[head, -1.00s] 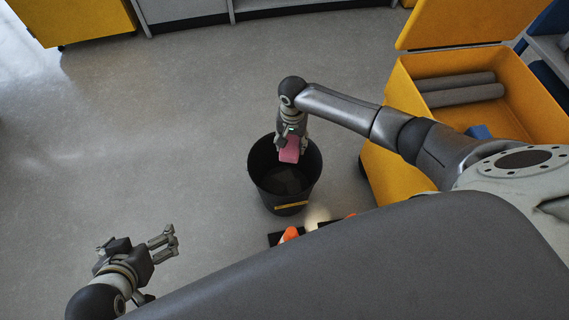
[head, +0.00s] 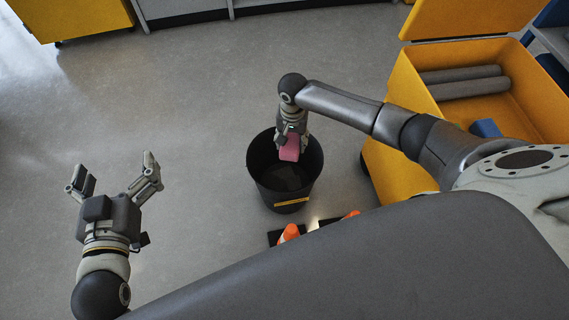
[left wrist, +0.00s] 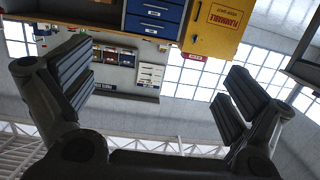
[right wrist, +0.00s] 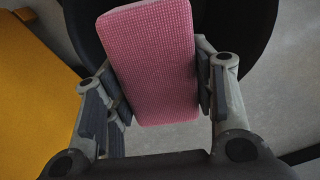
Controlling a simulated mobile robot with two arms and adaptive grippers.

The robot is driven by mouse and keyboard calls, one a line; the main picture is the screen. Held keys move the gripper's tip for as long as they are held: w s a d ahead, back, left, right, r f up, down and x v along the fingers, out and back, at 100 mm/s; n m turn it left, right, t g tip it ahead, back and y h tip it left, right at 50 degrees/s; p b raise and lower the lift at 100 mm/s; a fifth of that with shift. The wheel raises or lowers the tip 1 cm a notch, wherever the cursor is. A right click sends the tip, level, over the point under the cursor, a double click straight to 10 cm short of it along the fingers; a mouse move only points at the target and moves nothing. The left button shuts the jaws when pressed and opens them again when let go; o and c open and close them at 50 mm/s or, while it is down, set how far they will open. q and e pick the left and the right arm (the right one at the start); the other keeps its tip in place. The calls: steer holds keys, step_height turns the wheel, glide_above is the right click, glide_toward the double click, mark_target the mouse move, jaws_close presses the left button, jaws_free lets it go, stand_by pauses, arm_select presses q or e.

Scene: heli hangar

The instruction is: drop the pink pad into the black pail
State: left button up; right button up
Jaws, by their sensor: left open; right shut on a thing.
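The pink pad (head: 290,149) is held in my right gripper (head: 291,138), which is shut on it. In the head view the pad hangs over the mouth of the black pail (head: 262,178), near its back right rim. In the right wrist view the pad (right wrist: 152,62) sits between the two fingers, with the dark pail (right wrist: 262,25) behind it. The pail stands upright on the floor with a yellow label on its side. My left gripper (head: 115,176) is open and empty, well left of the pail; its spread fingers also show in the left wrist view (left wrist: 160,95).
A yellow chest (head: 400,85) with its lid up stands right of the pail, holding grey rolls (head: 465,88) and a blue item (head: 486,128). Orange cones (head: 289,232) on dark bases stand just in front of the pail. The floor at left is clear.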

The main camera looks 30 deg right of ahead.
arm_select(q)
steer(key=shift+w+d+r+t+h+b, duration=0.15)
steer(key=shift+r+t, duration=0.3)
steer(key=shift+r, duration=0.35)
steer(key=shift+d+r+t+h+b, duration=0.1)
steer(key=shift+d+r+t+h, duration=0.1)
steer(key=shift+r+t, duration=0.45)
steer(key=shift+w+d+r+t+h+b, duration=0.15)
steer(key=shift+r+t, duration=0.15)
steer(key=shift+r, duration=0.65)
arm_select(e)
steer(key=shift+f, duration=0.4)
arm_select(q)
steer(key=shift+a, duration=0.1)
arm_select(e)
steer(key=o, duration=1)
steer(key=shift+r, duration=0.1)
step_height(320, 180, up, 12)
steer(key=shift+f, duration=0.1)
steer(key=shift+a, duration=0.1)
